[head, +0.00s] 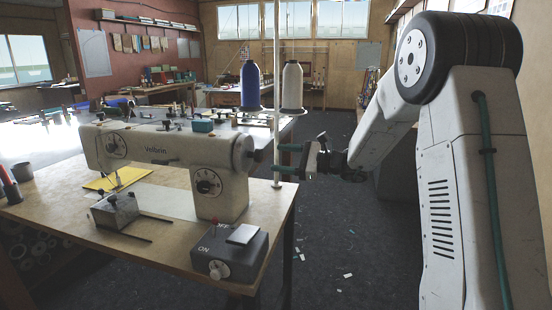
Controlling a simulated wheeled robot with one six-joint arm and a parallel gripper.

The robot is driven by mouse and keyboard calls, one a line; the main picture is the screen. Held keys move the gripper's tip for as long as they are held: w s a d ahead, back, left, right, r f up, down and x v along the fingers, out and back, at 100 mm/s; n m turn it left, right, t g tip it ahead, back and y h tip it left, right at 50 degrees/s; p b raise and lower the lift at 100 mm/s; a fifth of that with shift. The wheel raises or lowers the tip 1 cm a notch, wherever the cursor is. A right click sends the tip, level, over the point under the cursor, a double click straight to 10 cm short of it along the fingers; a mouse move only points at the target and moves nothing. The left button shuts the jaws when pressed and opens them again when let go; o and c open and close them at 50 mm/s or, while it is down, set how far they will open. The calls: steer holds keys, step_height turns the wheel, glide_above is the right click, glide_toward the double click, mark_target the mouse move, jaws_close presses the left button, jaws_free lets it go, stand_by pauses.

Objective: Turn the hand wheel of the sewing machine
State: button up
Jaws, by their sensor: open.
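The white sewing machine (165,158) stands on a wooden table at the left. Its hand wheel (241,153) is the pale round end on the machine's right side, with a dark hub facing right. My gripper (277,159) is just right of the wheel, with its fingers pointing left toward it. The two green fingers are apart, one above the other, with nothing seen between them. A small gap seems to show between the fingertips and the wheel, but I cannot tell the depth exactly.
A thin upright pole (276,75) with a blue spool (250,84) and a white spool (292,85) rises close to my fingers. A dark switch box (229,254) sits at the table's front. Yellow cloth (103,183) lies under the needle. The floor (340,240) at right is mostly open.

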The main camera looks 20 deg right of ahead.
mark_target(262, 155)
steer(key=shift+w+a+r+n, duration=0.1)
steer(key=shift+w+a+n, duration=0.85)
steer(key=shift+n, duration=3.05)
steer(key=shift+w+a+f+n, duration=0.1)
steer(key=shift+w+a+n, duration=0.8)
steer(key=shift+n, duration=3.1)
steer(key=shift+w+a+r+n, duration=0.1)
steer(key=shift+w+a+n, duration=0.8)
steer(key=shift+n, duration=3.1)
steer(key=shift+s+a, duration=0.35)
steer(key=shift+d, duration=0.1)
steer(key=c, duration=1)
